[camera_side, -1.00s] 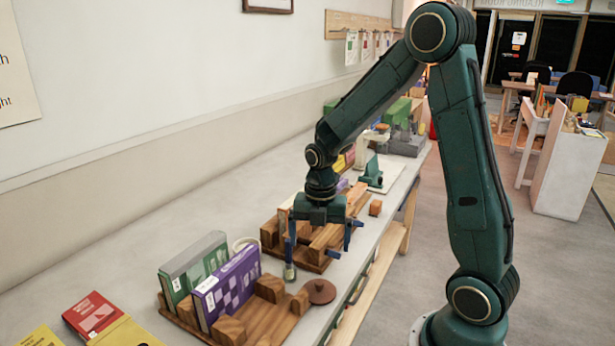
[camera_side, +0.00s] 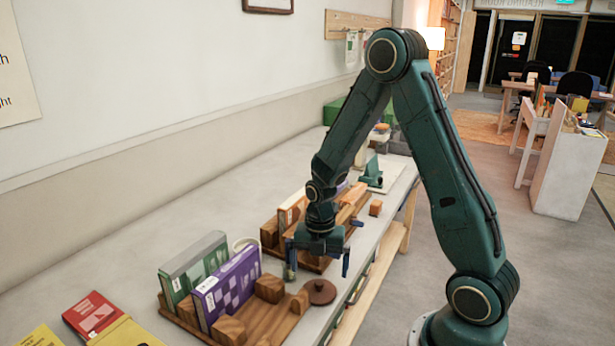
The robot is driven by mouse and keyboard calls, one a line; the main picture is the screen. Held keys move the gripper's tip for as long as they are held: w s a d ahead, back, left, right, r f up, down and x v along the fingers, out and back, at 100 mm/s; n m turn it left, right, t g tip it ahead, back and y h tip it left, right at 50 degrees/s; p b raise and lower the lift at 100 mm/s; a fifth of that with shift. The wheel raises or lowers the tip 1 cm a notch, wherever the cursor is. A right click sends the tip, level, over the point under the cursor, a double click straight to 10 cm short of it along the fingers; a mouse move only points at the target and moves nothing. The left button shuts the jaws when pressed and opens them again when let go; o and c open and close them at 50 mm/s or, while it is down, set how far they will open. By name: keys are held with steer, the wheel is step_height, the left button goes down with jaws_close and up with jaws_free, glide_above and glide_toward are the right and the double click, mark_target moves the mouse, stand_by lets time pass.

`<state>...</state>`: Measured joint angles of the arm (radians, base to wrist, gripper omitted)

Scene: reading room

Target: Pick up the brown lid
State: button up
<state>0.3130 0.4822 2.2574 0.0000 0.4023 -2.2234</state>
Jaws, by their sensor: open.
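The brown lid (camera_side: 319,292) is a round, dark brown disc with a small knob on top. It lies on the pale bench top near its front edge, beside the right end of the near wooden rack. My gripper (camera_side: 317,268) points down just above and behind the lid in the picture. Its fingers are spread apart with nothing between them. I cannot tell the exact height of the fingertips above the lid.
The near wooden rack (camera_side: 262,322) holds a green book (camera_side: 195,266) and a purple book (camera_side: 228,287). Another wooden rack stands behind my gripper. A small orange block (camera_side: 376,208) lies farther back. A red book (camera_side: 92,315) lies front left.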

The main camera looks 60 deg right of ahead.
mark_target(319, 282)
steer(key=shift+f, duration=0.35)
steer(key=shift+f, duration=0.1)
steer(key=shift+s+a+f, duration=0.1)
steer(key=shift+s+f, duration=0.05)
steer(key=shift+f, duration=2.35)
steer(key=c, duration=1)
steer(key=shift+c, duration=0.2)
steer(key=shift+r, duration=0.15)
step_height(319, 282, up, 20)
